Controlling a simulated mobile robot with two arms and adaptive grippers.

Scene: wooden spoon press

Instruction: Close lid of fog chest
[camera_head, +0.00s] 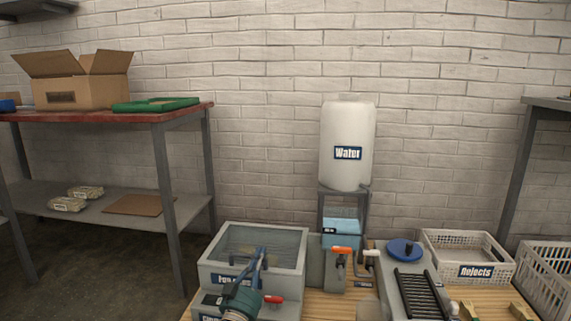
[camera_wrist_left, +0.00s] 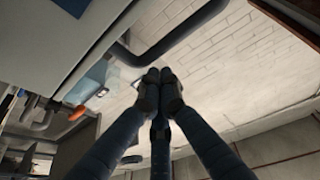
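The fog chest (camera_head: 209,278) is a grey box with a blue label on its front, at the lower middle of the head view. Its lid (camera_head: 285,235), a pale frame around a dark clear pane, appears to lie flat on top; I cannot tell if a small gap is left. My left gripper (camera_head: 260,254) is in front of the lid and label, partly hiding both. In the left wrist view its dark fingertips (camera_wrist_left: 160,76) meet with nothing seen between them. A dark bent bar (camera_wrist_left: 185,35) on a pale panel, perhaps the lid's handle, is just beyond the fingertips. My right gripper is not in view.
Right of the chest are a white water tank (camera_head: 346,125) on a stand, a valve with an orange handle (camera_head: 341,250), a blue round lid (camera_head: 404,249) and a white rejects basket (camera_head: 510,272). A shelf (camera_head: 190,112) stands at the left.

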